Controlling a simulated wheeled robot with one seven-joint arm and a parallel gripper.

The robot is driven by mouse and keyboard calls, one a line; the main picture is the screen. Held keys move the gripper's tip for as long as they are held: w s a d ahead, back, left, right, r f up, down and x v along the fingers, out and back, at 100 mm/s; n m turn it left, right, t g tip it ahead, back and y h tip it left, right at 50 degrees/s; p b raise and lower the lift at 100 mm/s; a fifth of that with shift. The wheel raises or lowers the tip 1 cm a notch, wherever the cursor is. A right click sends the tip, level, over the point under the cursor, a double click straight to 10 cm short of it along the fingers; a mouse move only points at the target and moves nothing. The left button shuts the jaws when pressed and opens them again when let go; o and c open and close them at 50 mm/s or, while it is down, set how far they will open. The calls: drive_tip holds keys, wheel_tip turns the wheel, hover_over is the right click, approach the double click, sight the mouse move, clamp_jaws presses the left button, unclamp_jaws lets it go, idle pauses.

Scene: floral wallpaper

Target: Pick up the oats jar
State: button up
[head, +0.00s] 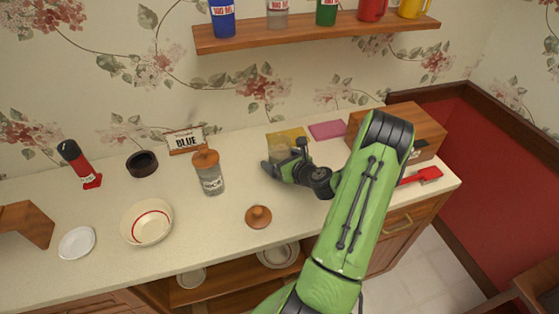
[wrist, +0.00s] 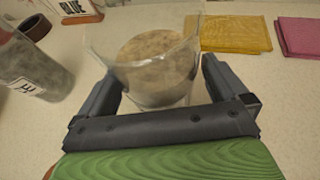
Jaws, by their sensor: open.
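The oats jar (wrist: 158,62) is a clear, lidless container with tan, grainy contents. In the wrist view it stands between the two fingers of my gripper (wrist: 160,88), which are apart on either side of it. In the head view the jar (head: 281,150) shows only in part behind my gripper (head: 283,160). I cannot tell whether either finger touches it. No label shows on it. A wooden knobbed lid (head: 258,216) lies on the counter in front.
A lidded jar (head: 210,180) whose label seems to read RICE stands left of my gripper and also shows in the wrist view (wrist: 30,65). Yellow (head: 287,136) and pink (head: 328,130) cloths lie behind. A wooden box (head: 425,125) stands right. A bowl (head: 146,224) is left.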

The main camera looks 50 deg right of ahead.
drive_tip(key=shift+w+d+f, duration=0.1)
drive_tip(key=shift+w+f, duration=0.05)
drive_tip(key=shift+w, duration=0.25)
drive_tip(key=shift+s, duration=0.1)
drive_tip(key=shift+c, duration=1)
drive_tip(key=c, duration=1.1)
wheel_tip(320, 180, up, 10)
drive_tip(key=p, duration=0.2)
drive_tip(key=shift+p, duration=0.3)
